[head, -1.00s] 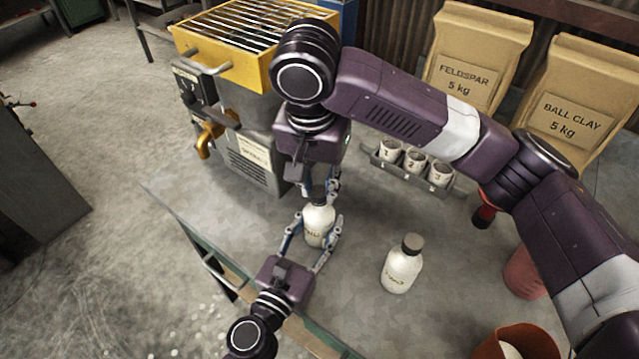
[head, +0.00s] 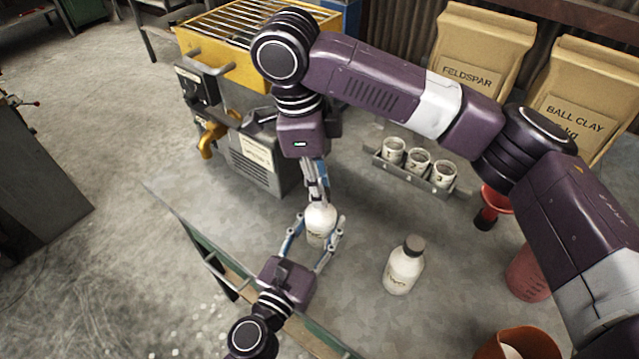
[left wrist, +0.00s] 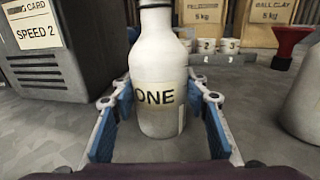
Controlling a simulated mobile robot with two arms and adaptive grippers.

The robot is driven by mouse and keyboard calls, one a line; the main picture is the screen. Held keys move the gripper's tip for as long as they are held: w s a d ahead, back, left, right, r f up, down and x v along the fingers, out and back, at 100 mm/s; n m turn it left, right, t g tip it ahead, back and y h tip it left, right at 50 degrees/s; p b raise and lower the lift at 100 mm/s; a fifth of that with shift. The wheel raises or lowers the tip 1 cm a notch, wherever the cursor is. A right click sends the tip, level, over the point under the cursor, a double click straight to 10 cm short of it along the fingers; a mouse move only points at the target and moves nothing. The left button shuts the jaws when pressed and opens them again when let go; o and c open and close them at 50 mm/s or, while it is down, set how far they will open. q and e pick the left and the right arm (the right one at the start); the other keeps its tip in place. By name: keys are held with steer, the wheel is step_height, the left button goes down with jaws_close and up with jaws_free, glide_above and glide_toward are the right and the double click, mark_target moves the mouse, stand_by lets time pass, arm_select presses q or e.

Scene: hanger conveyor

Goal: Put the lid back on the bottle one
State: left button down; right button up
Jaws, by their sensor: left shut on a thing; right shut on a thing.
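Bottle one (head: 319,230) is a white bottle standing upright on the table; its "ONE" label faces me in the left wrist view (left wrist: 157,98). My left gripper (head: 317,236) is shut on the bottle's body, with fingers on both sides; they also show in the left wrist view (left wrist: 160,112). My right gripper (head: 318,197) points down directly above the bottle's neck and is shut. The lid is mostly hidden between its fingers. A dark band (left wrist: 155,4) shows at the neck on the top edge of the left wrist view; I cannot tell whether the lid is seated.
A second white bottle (head: 404,266) with a dark lid stands to the right. A rack (head: 409,171) of numbered cups, a red funnel (head: 494,199) and paper sacks (head: 471,65) are behind. A grey-and-yellow machine (head: 262,158) stands at the back left. The table's front edge is close.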

steer(key=o, duration=0.7)
steer(key=shift+r, duration=2.25)
steer(key=shift+c, duration=0.5)
